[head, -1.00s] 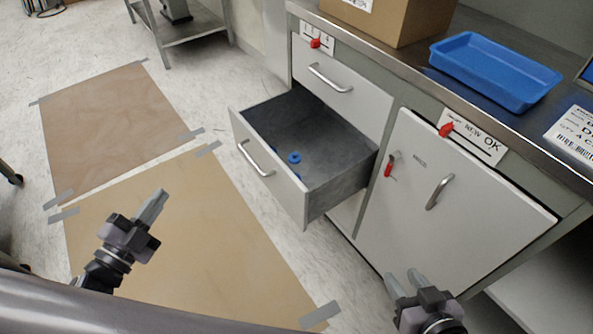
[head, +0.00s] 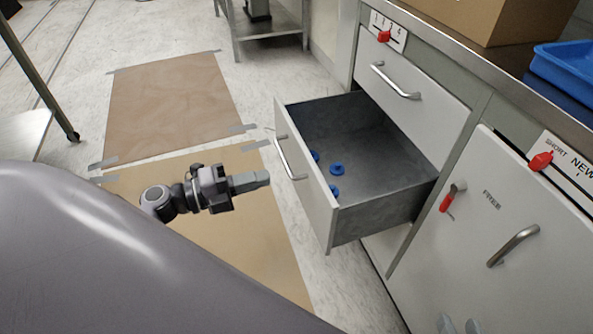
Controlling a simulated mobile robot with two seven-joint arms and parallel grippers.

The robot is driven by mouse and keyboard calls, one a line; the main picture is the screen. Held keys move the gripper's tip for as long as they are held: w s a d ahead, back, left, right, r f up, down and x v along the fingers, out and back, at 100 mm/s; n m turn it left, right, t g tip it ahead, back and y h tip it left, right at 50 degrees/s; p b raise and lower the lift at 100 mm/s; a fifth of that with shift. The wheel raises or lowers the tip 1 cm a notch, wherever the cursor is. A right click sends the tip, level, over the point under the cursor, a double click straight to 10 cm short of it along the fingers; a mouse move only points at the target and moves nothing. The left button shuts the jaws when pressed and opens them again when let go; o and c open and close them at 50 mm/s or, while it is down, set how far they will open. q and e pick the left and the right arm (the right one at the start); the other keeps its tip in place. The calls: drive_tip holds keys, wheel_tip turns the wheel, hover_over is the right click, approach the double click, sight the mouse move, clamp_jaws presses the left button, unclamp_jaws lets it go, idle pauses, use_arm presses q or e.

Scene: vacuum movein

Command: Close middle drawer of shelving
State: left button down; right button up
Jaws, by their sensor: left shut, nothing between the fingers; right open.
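The middle drawer (head: 385,212) of the shelving is pulled well out, with its white front panel and silver handle (head: 291,158) facing left. Several small blue round parts (head: 337,168) lie on its grey floor. My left gripper (head: 268,179) is shut and empty, pointing right, a little left of the drawer front and apart from it in the picture. My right gripper (head: 459,325) shows only its fingertips at the bottom edge, in front of the lower cabinet door. They are apart and hold nothing visible.
The closed upper drawer (head: 412,98) sits above the open one. A closed cabinet door (head: 478,245) with a red latch is to the right. A cardboard box (head: 490,18) and a blue tray (head: 565,68) stand on the counter. Brown floor sheets (head: 170,105) leave clear room at left.

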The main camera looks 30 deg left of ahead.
sight(309, 166)
use_arm(q)
drive_tip(key=b+x, duration=0.1)
drive_tip(key=x, duration=0.7)
drive_tip(key=shift+w+d, duration=0.1)
drive_tip(key=shift+w, duration=0.05)
use_arm(e)
drive_tip(key=shift+w+a+f+y, duration=0.2)
drive_tip(key=shift+a+f+y, duration=0.1)
drive_tip(key=shift+a, duration=0.3)
drive_tip(key=shift+w+r, duration=0.1)
drive_tip(key=shift+r, duration=0.05)
use_arm(q)
drive_tip(key=shift+w+d, duration=0.1)
drive_tip(key=shift+w+d, duration=0.15)
drive_tip(key=b+x, duration=0.2)
drive_tip(key=x, duration=2.2)
drive_tip(key=shift+r+b, duration=0.2)
drive_tip(key=shift+b, duration=0.1)
use_arm(e)
drive_tip(key=shift+w+a+m+y, duration=0.15)
drive_tip(key=shift+w+y, duration=0.15)
drive_tip(key=shift+w, duration=0.25)
drive_tip(key=shift+w+a+m+y, duration=0.15)
drive_tip(key=shift+w+y, duration=0.15)
drive_tip(key=shift+w, duration=0.2)
drive_tip(key=shift+d, duration=0.1)
